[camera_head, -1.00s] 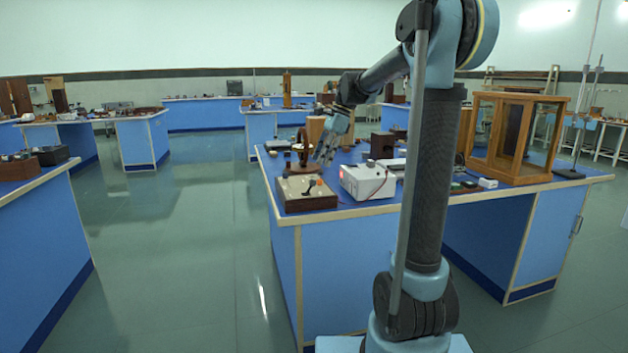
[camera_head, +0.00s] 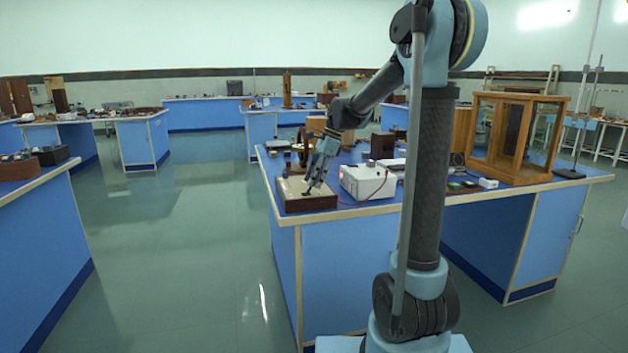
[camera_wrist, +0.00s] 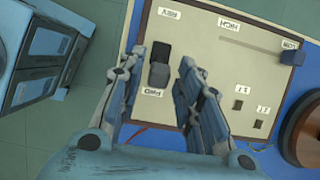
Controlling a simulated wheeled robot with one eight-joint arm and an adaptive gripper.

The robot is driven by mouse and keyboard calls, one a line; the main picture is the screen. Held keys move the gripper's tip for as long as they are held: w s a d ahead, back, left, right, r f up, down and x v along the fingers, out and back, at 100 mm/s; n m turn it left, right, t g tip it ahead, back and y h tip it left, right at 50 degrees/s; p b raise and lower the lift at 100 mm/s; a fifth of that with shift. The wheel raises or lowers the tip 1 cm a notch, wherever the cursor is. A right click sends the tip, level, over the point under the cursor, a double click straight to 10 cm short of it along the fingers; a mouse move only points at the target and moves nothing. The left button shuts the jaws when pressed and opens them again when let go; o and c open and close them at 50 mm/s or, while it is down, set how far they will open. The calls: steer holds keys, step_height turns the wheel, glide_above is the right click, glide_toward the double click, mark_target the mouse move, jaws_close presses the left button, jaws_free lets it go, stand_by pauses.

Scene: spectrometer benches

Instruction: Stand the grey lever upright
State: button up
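The switch box (camera_head: 297,205) has a pale top panel and brown sides and sits at the near left corner of the bench; its panel (camera_wrist: 215,60) fills much of the wrist view. A dark grey lever with a black part (camera_wrist: 159,72) is on the panel between the REV and FWD labels, its lower end by FWD. Its exact tilt is hard to tell from above. My gripper (camera_wrist: 165,60) is open, with one finger on each side of this lever; contact cannot be told. In the head view my gripper (camera_head: 312,184) is low over the box and hides the lever.
A white instrument box (camera_head: 366,182) stands close on the right. A wooden round-based device (camera_head: 302,155) stands behind. Open floor lies left of the bench.

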jaws_close()
steer(key=shift+s+a+r+t+h, duration=0.15)
steer(key=shift+a+h, duration=0.3)
steer(key=shift+h, duration=0.15)
steer(key=shift+s+a+r+t+h, duration=0.1)
steer(key=shift+a+r+t+h, duration=0.05)
steer(key=shift+a+h, duration=0.4)
steer(key=shift+s+a+t+h, duration=0.2)
steer(key=shift+a+h, duration=0.2)
steer(key=shift+h, duration=0.35)
steer(key=shift+s+a+t+h, duration=0.1)
steer(key=shift+a+t+h, duration=0.2)
steer(key=shift+h, duration=0.4)
steer(key=shift+o, duration=2.2)
jaws_free()
steer(key=shift+w, duration=0.1)
